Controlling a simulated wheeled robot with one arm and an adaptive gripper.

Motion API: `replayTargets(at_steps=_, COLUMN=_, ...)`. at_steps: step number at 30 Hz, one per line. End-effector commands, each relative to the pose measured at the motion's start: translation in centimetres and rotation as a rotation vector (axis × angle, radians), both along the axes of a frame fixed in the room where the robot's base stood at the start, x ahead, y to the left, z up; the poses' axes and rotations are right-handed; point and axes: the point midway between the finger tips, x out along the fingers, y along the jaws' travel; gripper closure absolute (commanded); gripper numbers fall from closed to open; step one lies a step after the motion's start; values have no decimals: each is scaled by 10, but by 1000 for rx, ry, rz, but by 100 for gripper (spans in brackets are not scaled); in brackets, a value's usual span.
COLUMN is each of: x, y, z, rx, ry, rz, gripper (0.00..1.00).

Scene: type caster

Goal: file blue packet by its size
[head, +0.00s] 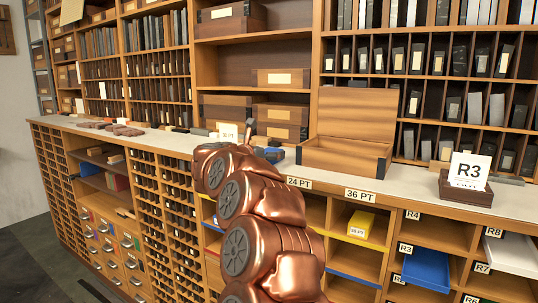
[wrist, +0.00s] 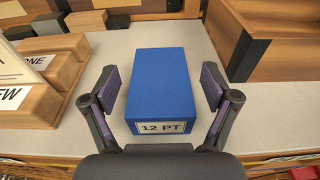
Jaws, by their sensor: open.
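The blue packet (wrist: 160,82) lies on the pale counter, with a "12 PT" label on its near end. My gripper (wrist: 161,87) is open, with one finger on each side of the packet and a gap showing on both sides. In the head view my copper arm covers much of the spot; only a bit of blue (head: 277,155) shows beside its end. Below the counter edge are the size labels "24 PT" (head: 299,183) and "36 PT" (head: 360,196). A yellow packet (head: 361,225) marked "36 PT" sits in the compartment under the 36 PT label. Any label further left is hidden by my arm.
An open wooden box (head: 345,157) stands right of the blue packet. A wooden sign holder (wrist: 50,85) stands close on its left. An "R3" card on a block (head: 467,182) stands further right. Another blue item (head: 426,268) lies in a lower cubby marked R3.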

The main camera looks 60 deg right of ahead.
Motion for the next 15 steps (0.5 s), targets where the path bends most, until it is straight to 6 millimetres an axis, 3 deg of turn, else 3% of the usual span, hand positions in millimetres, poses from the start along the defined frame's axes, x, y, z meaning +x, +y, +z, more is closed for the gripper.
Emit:
replayTargets(at_steps=11, x=1, y=-8, z=-1, rx=0, ry=0, rz=1, gripper=14)
replayTargets(at_steps=15, x=1, y=-8, z=-1, rx=-1, ry=0, rz=1, gripper=26)
